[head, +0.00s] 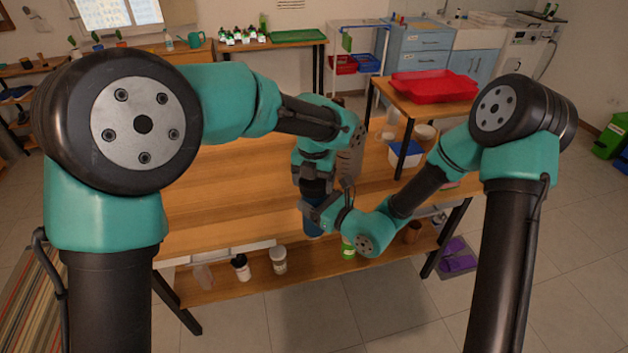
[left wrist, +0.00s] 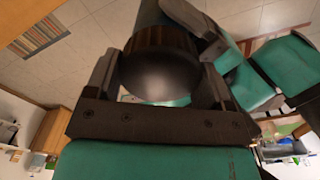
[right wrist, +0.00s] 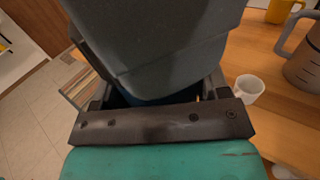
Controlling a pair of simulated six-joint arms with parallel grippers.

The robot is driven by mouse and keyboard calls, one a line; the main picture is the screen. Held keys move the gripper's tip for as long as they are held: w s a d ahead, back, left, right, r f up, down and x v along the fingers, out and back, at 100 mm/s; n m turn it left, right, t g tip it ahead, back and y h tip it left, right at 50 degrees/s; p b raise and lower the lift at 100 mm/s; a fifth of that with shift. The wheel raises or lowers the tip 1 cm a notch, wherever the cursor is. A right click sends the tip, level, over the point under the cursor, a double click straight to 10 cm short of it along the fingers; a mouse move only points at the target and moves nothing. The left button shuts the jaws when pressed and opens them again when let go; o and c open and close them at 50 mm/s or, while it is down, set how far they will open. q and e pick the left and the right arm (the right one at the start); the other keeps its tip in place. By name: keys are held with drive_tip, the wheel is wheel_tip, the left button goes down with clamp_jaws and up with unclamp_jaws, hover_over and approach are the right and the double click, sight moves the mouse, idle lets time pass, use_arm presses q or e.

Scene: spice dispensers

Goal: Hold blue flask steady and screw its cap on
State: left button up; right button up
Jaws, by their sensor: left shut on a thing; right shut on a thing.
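The blue flask (head: 313,226) shows as a small blue patch below my grippers at the table's front edge in the head view. My right gripper (head: 328,212) is shut on it from the right. In the right wrist view only a dark blue strip of the flask (right wrist: 150,98) shows between the fingers. My left gripper (head: 313,192) is above, pointing down. In the left wrist view it is shut on a dark round cap (left wrist: 160,72) with a ribbed side. The joint between cap and flask is hidden, so I cannot tell how they meet.
The wooden table (head: 230,190) is clear on the left. A white mug (right wrist: 248,88) and a grey pitcher (right wrist: 304,60) stand on the table in the right wrist view. A red tray (head: 433,85) lies on a raised shelf. Jars (head: 278,260) stand on the lower shelf.

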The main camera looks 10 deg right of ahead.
use_arm(q)
drive_tip(key=m, duration=0.3)
drive_tip(key=shift+m, duration=0.3)
drive_tip(key=o, duration=0.9)
drive_tip(key=shift+r, duration=2.25)
drive_tip(key=shift+n, duration=0.4)
drive_tip(key=shift+c, duration=0.4)
